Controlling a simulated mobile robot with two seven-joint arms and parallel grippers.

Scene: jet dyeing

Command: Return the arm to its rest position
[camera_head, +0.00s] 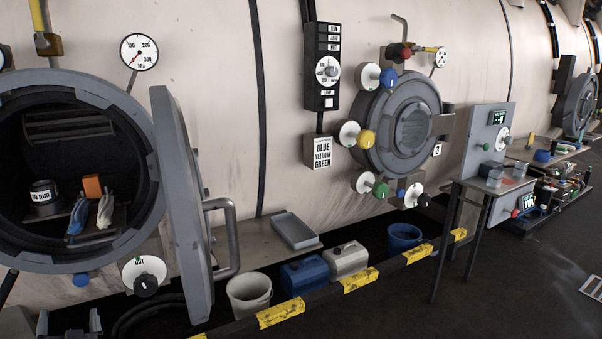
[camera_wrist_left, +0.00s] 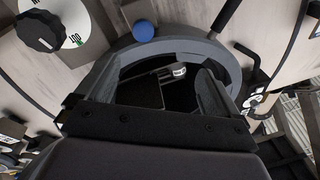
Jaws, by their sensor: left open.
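In the left wrist view the two fingers of my left gripper (camera_wrist_left: 155,90) are spread wide and empty. Beyond them is the grey ring of the port (camera_wrist_left: 185,47), with a dark inside and a small pale item (camera_wrist_left: 178,70). Most of my left arm is hidden. My right gripper is in neither view.
The port's heavy grey door (camera_head: 180,200) hangs open to the right. A white bucket (camera_head: 249,294), blue canister (camera_head: 304,274) and yellow-marked rail (camera_head: 281,312) line the floor.

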